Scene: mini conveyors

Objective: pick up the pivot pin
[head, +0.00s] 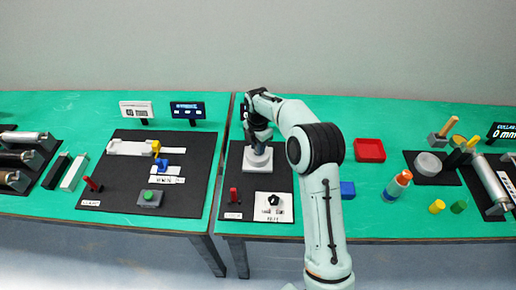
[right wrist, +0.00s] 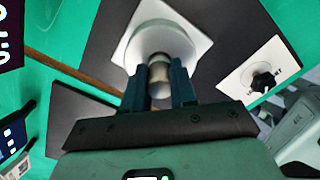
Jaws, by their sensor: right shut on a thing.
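My right gripper (head: 258,147) is over the round white stand (head: 257,160) on the left black mat of the right table. In the right wrist view its two dark fingers (right wrist: 159,85) are shut on the sides of a short grey metal pin, which I take to be the pivot pin (right wrist: 158,72). The pin is at the middle of the round white stand (right wrist: 155,38), which sits on a white square plate. I cannot tell whether the pin is seated in the stand or clear of it. The pin's lower end is hidden. My left gripper is not in view.
A red-handled lever (head: 234,194) and a black knob on a white card (head: 273,202) stand nearer on the same mat. A red tray (head: 369,150) and a blue block (head: 347,190) lie right of my arm. The green table is bare behind them.

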